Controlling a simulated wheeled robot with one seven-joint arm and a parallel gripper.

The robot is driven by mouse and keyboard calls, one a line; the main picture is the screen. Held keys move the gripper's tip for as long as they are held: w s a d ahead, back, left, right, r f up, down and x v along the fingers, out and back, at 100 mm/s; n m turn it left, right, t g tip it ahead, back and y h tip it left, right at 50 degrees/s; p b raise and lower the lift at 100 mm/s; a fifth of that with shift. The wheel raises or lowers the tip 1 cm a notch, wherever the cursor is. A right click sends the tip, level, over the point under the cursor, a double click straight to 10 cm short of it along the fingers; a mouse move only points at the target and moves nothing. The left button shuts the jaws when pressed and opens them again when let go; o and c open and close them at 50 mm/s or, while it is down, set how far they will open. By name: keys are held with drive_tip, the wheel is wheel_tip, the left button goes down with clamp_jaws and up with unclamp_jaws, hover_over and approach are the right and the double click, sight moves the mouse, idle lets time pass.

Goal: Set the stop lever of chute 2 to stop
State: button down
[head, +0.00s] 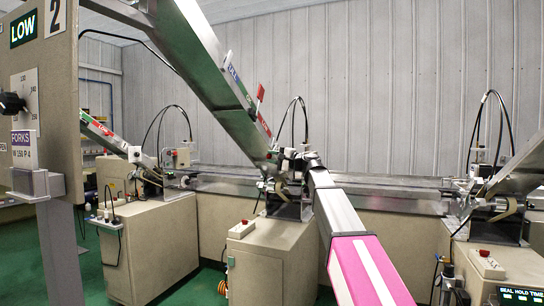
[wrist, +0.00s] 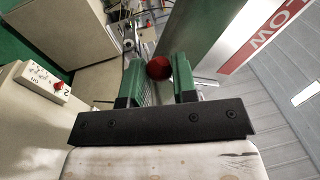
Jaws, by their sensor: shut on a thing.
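The stop lever shows as a red ball knob (wrist: 158,67) in the wrist view. It sits between the two green fingers of my gripper (wrist: 157,76), which is shut on it. The lever's shaft and its set position are hidden. In the head view, my gripper (head: 292,156) is at the lower end of the middle sloping metal chute (head: 205,60), above the middle machine; the knob cannot be made out there. The chute also fills the upper middle of the wrist view (wrist: 212,35), with a red and white label (wrist: 262,37) along its edge.
A beige cabinet (head: 275,262) stands under the middle machine. A small control box (head: 241,229) with a red button sits on its top, and it shows marked 2 in the wrist view (wrist: 40,82). Similar stations stand left and right. A panel (head: 40,100) marked 2 is close at left.

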drive_tip(key=shift+f, duration=0.2)
drive_tip(key=c, duration=0.9)
unclamp_jaws()
drive_tip(key=shift+w+d, duration=0.1)
drive_tip(key=v, duration=1)
drive_tip(key=shift+s+d, duration=0.25)
drive_tip(key=shift+d, duration=0.1)
